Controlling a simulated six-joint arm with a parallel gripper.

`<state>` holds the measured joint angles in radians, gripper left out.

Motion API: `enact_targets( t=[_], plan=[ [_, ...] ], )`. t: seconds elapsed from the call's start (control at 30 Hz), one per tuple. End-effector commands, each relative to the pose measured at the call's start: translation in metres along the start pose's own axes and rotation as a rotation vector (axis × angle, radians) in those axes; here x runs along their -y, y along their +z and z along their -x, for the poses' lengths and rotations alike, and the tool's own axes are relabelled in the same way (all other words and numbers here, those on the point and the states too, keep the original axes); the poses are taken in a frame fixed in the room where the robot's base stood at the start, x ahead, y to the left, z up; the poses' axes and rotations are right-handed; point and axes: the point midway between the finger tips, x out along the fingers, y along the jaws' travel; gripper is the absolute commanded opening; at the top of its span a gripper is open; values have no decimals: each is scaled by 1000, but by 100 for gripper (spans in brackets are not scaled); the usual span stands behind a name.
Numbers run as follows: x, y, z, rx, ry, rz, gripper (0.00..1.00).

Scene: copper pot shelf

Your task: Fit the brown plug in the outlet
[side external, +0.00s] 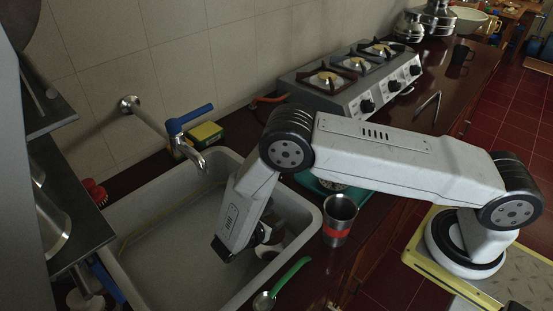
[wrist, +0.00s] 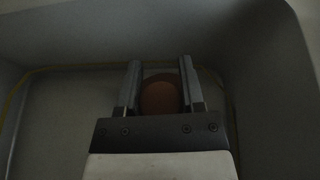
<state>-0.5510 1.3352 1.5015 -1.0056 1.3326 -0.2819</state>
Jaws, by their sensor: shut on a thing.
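My gripper (wrist: 160,80) is shut on a round brown plug (wrist: 160,98), which sits between its two fingers in the wrist view. In the side view my gripper (side external: 264,245) is low inside the grey sink (side external: 165,268), near its right wall. The plug is not clear in the side view, where the wrist and shadow cover it. I cannot make out the outlet in either view; the wrist view is dark, and the gripper covers part of the sink floor.
A blue-handled tap (side external: 188,135) reaches over the sink's back edge. A steel cup with a red band (side external: 339,220) and a green-handled utensil (side external: 290,277) are by the sink's right rim. A stove (side external: 350,80) stands behind. The sink's left floor looks clear.

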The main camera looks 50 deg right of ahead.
Motion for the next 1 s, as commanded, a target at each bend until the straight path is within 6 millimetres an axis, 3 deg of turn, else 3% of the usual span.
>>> enact_targets(
  t=[0.37, 1.0],
  plan=[
    [0, -11, -5, 0, 1, 1, 0],
    [0, -56, -23, 0, 1, 1, 0]
  ],
)
